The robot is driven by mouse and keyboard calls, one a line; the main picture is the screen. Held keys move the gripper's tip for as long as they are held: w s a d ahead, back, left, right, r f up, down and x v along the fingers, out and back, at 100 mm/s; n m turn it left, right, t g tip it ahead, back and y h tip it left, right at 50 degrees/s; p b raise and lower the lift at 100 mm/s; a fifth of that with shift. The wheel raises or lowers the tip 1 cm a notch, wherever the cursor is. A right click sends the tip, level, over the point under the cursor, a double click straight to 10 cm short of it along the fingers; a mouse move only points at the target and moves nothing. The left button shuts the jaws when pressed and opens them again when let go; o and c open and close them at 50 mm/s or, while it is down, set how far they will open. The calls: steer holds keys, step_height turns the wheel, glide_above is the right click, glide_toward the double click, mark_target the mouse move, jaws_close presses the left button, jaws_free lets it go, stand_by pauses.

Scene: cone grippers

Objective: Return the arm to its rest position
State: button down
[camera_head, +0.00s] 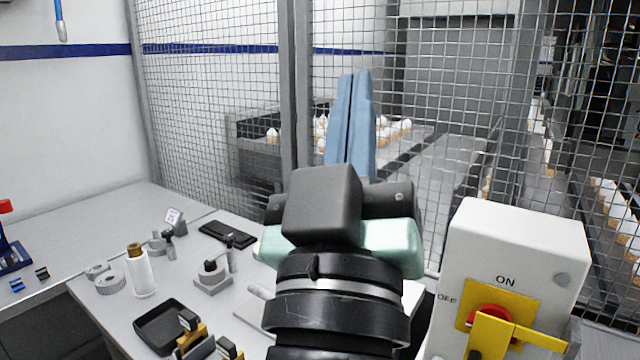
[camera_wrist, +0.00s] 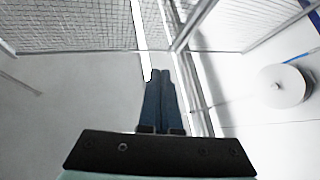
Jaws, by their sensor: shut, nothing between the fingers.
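My gripper (camera_head: 352,80) is in the middle of the head view, with its two long blue fingers pointing up and away in front of the wire mesh fence. The fingers lie side by side, shut, with nothing between them. The wrist view shows the same gripper (camera_wrist: 160,75), its blue fingers close together beyond a black mounting plate. My black wrist and pale green gripper body hide part of the table behind them. Nothing touches the fingertips in either view.
A grey table (camera_head: 85,225) on the left holds a white bottle (camera_head: 141,272), a black tray (camera_head: 160,326) and small tools. A switch box (camera_head: 515,250) with a yellow and red handle stands close on the right. The mesh fence (camera_head: 215,90) is ahead.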

steer(key=s+a+r+m+t+y+p, duration=0.1)
steer(key=s+r+p, duration=0.1)
steer(key=r+p, duration=0.5)
steer(key=s+a+r+t+y+p, duration=0.1)
steer(key=s+r+y+p, duration=0.1)
steer(key=r+p, duration=0.5)
step_height(320, 180, up, 7)
steer(key=shift+s+a+f+m+y, duration=0.2)
steer(key=shift+s+a+m+y, duration=0.15)
steer(key=shift+s, duration=0.25)
